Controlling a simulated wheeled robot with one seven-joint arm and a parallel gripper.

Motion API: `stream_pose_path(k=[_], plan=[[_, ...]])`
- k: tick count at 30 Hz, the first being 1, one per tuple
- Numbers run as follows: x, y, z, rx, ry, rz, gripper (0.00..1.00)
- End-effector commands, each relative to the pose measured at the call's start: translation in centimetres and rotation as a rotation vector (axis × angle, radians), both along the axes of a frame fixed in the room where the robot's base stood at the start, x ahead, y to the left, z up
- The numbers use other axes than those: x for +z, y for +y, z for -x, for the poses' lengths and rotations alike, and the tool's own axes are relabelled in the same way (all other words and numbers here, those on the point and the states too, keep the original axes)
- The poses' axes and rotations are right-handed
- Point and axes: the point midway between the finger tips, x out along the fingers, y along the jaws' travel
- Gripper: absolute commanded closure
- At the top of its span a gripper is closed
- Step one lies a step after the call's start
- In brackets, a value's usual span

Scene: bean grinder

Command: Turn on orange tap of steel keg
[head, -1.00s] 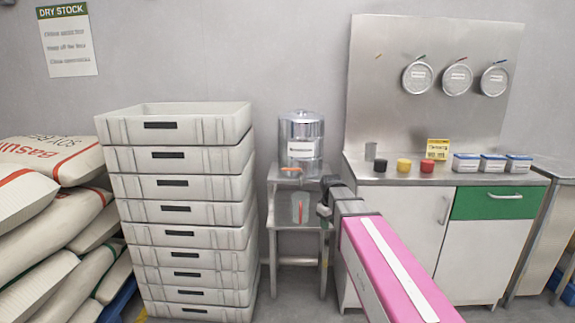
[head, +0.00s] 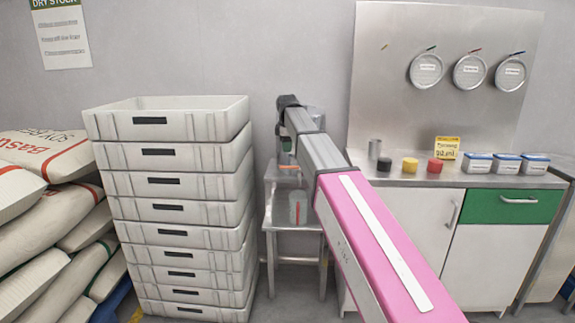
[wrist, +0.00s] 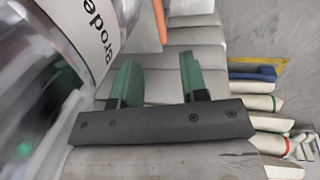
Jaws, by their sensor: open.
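The steel keg (head: 316,118) stands on a small stand and is mostly hidden behind my arm in the head view. In the wrist view its shiny body and label (wrist: 92,32) fill the left side, close beside my gripper. The orange tap (head: 288,167) shows as a small strip low on the keg. In the wrist view the orange tap (wrist: 159,20) lies at the top edge, ahead of the gap between the fingers and apart from them. My gripper (wrist: 158,62) is open and empty, with green fingers.
A clear container with a red strip (head: 298,208) stands on the lower shelf of the stand (head: 280,228). Stacked white crates (head: 165,155) stand close on the left. A counter (head: 400,180) with several small containers is on the right.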

Motion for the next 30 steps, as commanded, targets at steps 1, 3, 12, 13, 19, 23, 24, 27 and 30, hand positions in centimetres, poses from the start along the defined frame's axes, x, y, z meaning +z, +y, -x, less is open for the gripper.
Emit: stream_pose_path(k=[1,3,12,13,19,23,24,27,30], plan=[[-0.9,0.0,-0.1,-0.001,0.002,0.000,0.60],[-2.0,0.0,-0.3,-0.001,0.003,0.000,0.60],[-6.9,-0.1,-1.3,-0.002,0.002,0.000,0.60],[-7.3,-0.1,-1.4,-0.002,0.002,0.000,0.60],[-9.0,-0.1,-1.7,-0.002,0.001,0.000,0.60],[-9.3,-0.1,-1.8,-0.003,0.001,-0.001,0.60],[-9.3,-0.1,-1.8,-0.003,0.000,-0.001,0.60],[-9.3,-0.1,-1.8,-0.003,0.000,-0.001,0.60],[-9.3,-0.1,-1.8,-0.003,0.000,-0.001,0.63]])
